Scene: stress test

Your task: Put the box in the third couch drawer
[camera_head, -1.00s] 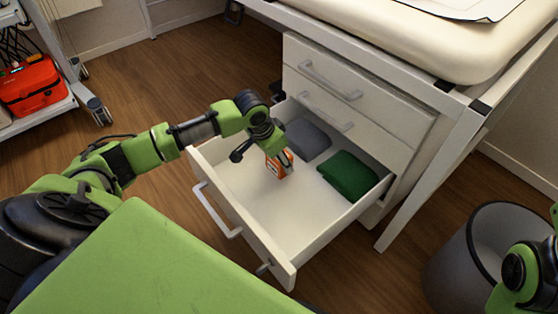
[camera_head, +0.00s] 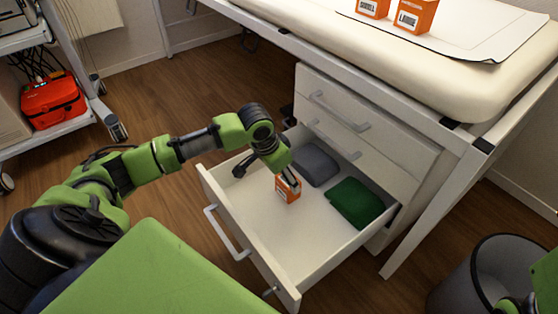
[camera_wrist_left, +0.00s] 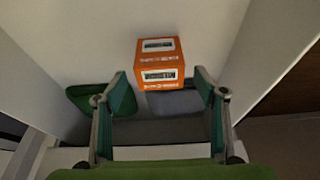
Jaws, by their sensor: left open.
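The orange box (camera_head: 288,187) with white labels is in the open third couch drawer (camera_head: 285,232), apparently resting on the drawer floor. My left gripper (camera_head: 285,172) is just above and behind it, partly hidden by its own wrist. In the left wrist view, my left gripper (camera_wrist_left: 163,85) has its two fingers spread wide. The box (camera_wrist_left: 158,62) shows beyond and between the fingertips, with a gap on either side. My right gripper is out of view; only a green part of my right arm shows at the lower right.
A grey folded item (camera_head: 315,163) and a green folded item (camera_head: 355,203) lie at the drawer's back. The upper drawers (camera_head: 350,115) are shut. Two similar orange boxes (camera_head: 413,15) stand on the couch (camera_head: 460,85). A grey bin (camera_head: 490,275) stands right; a cart with a red case (camera_head: 53,100) stands left.

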